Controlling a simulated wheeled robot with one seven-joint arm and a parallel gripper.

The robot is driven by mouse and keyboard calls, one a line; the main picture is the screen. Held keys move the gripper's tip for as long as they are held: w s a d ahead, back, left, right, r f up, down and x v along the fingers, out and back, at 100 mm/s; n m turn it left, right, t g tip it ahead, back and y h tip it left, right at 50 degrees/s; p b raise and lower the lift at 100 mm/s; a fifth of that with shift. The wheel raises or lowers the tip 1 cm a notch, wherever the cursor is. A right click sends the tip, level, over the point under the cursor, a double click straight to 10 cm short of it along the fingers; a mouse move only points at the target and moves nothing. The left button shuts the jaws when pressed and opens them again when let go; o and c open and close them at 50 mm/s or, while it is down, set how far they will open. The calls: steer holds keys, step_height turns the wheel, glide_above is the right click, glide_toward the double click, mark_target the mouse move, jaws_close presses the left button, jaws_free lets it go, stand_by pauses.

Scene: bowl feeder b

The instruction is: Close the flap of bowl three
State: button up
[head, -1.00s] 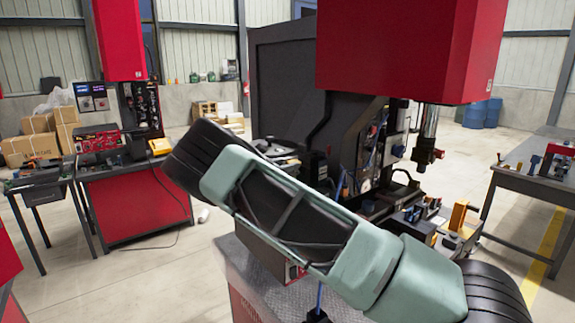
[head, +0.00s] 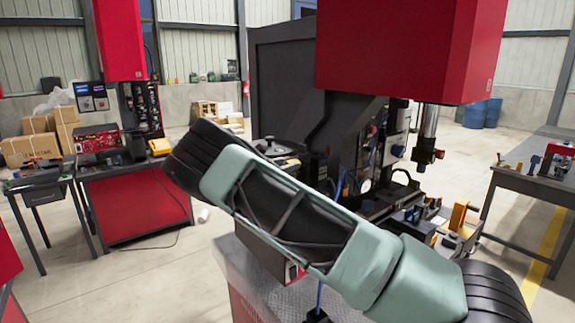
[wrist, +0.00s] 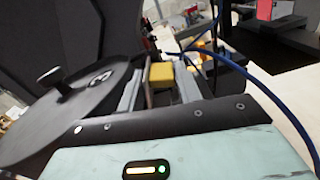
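A dark round disc with an upright knob (wrist: 75,108) fills the left of the wrist view. It looks like a bowl lid, and a dark lidded round part (head: 278,148) shows behind my arm in the head view. I cannot tell which bowl is number three, and no flap can be made out for certain. My gripper (wrist: 158,88) shows in the wrist view as two grey fingers standing apart, to the right of the disc. A yellow block (wrist: 160,74) appears between or beyond the fingertips; contact is not clear. My forearm hides the gripper in the head view.
A blue cable (wrist: 235,66) curves close to the right of the fingers. A large red-headed machine (head: 410,50) stands behind my arm. A grey bench (head: 530,185) is at the right, and a red-fronted workstation (head: 133,208) at the left.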

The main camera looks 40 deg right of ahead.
mark_target(286, 164)
steer(key=shift+w+a+f, duration=0.2)
steer(key=shift+a, duration=0.05)
steer(key=shift+w+a, duration=0.15)
steer(key=shift+a, duration=0.95)
steer(key=shift+w+a, duration=0.1)
steer(key=shift+a, duration=1)
steer(key=a+p, duration=0.1)
steer(key=a, duration=1.4)
steer(key=shift+w, duration=0.25)
steer(key=shift+r, duration=0.1)
steer(key=w+a+b, duration=0.1)
steer(key=a+b, duration=0.6)
steer(key=a, duration=1)
steer(key=shift+a+b, duration=0.2)
steer(key=shift+b, duration=0.2)
